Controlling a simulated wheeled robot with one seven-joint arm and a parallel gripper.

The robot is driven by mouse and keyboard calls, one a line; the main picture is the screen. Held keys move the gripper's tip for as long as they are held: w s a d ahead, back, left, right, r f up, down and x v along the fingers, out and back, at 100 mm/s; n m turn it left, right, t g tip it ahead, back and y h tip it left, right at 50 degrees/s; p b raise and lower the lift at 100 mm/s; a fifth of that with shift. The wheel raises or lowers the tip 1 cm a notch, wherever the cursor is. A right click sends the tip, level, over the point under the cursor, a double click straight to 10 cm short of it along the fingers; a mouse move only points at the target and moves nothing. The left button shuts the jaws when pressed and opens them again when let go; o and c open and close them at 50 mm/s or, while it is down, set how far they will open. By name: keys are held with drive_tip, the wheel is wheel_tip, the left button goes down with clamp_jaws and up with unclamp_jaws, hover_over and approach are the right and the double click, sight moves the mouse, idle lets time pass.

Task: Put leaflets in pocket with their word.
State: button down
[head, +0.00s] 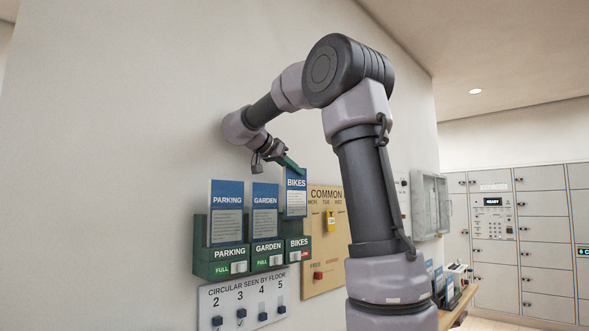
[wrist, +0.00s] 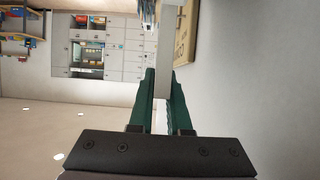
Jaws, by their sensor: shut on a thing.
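My gripper (head: 290,162) is shut on the top edge of the bikes leaflet (head: 295,190), a blue-headed card reading BIKES. The leaflet hangs upright above the green BIKES pocket (head: 297,244), its lower edge apart from the pocket front. The parking leaflet (head: 226,208) stands in the PARKING pocket (head: 228,253), and the garden leaflet (head: 265,208) stands in the GARDEN pocket (head: 266,248). In the wrist view, the green fingers (wrist: 160,100) close on a pale, thin card seen nearly edge-on.
Below the pockets is a white board (head: 243,300) with numbered switches. A tan COMMON board (head: 325,225) hangs to the right, with an open grey wall box (head: 430,205) beyond. A ledge (head: 458,305) holds several cards. Grey lockers (head: 535,230) line the far wall.

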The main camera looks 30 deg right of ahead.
idle(0.3)
drive_tip(key=c, duration=0.8)
unclamp_jaws()
drive_tip(key=shift+a, duration=0.15)
drive_tip(key=v, duration=1)
drive_tip(key=shift+s+a+r, duration=0.1)
drive_tip(key=shift+a+r, duration=0.05)
drive_tip(key=shift+a, duration=0.1)
drive_tip(key=shift+s, duration=0.15)
